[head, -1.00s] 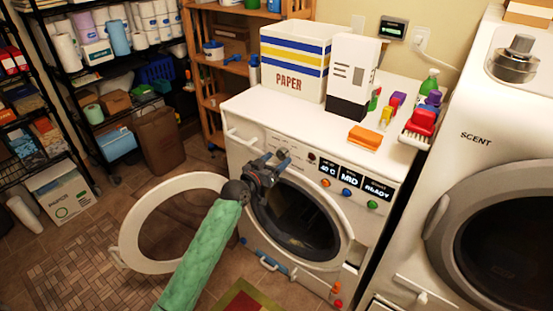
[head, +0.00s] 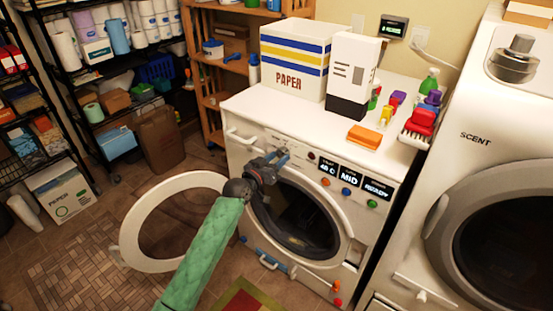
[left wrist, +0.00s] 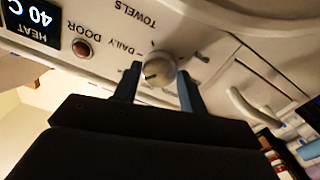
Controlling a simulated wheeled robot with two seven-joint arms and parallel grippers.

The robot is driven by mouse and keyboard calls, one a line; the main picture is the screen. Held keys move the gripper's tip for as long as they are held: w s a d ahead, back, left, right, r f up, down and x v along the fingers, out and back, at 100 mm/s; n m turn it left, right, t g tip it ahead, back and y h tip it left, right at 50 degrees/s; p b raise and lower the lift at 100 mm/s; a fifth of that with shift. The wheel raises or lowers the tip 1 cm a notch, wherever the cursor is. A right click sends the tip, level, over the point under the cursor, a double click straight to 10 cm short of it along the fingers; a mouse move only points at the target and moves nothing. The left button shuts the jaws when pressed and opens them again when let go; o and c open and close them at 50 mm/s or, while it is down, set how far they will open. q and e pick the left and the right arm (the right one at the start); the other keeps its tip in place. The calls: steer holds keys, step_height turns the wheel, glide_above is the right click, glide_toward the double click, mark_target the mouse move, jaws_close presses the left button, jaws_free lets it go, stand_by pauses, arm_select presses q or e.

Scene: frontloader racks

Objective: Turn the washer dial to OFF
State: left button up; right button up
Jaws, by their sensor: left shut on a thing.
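The washer (head: 290,122) is the white front loader in the middle of the head view, its round door (head: 130,250) swung open to the left. In the left wrist view, which is upside down, the washer dial (left wrist: 160,68) is a round silver knob with a dark mark on its face. TOWELS and DAILY are printed near it; I cannot read an OFF label. My left gripper (head: 277,155) is at the panel's left part, hiding the dial in the head view. Its two blue-grey fingers (left wrist: 160,84) are shut on the dial, one on each side. My right gripper is not in view.
A red door button (left wrist: 82,48) and displays reading 40 C and MID (head: 350,175) sit beside the dial. A PAPER box (head: 295,62), a white carton (head: 352,75) and bottles stand on top. A second machine (head: 480,190) is at the right.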

arm_select(q)
steer(key=shift+r+n+p, duration=0.15)
steer(key=shift+n+p, duration=0.4)
steer(key=shift+n, duration=0.45)
steer(key=shift+n+p, duration=0.4)
steer(key=shift+n, duration=0.4)
steer(key=shift+n+p, duration=0.5)
steer(key=shift+n, duration=0.6)
steer(key=shift+n+p, duration=0.3)
steer(key=shift+n, duration=0.8)
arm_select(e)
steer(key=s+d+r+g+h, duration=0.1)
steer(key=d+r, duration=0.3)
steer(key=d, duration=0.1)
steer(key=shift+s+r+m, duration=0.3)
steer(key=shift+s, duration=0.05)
arm_select(q)
steer(key=o, duration=1)
steer(key=shift+c, duration=0.2)
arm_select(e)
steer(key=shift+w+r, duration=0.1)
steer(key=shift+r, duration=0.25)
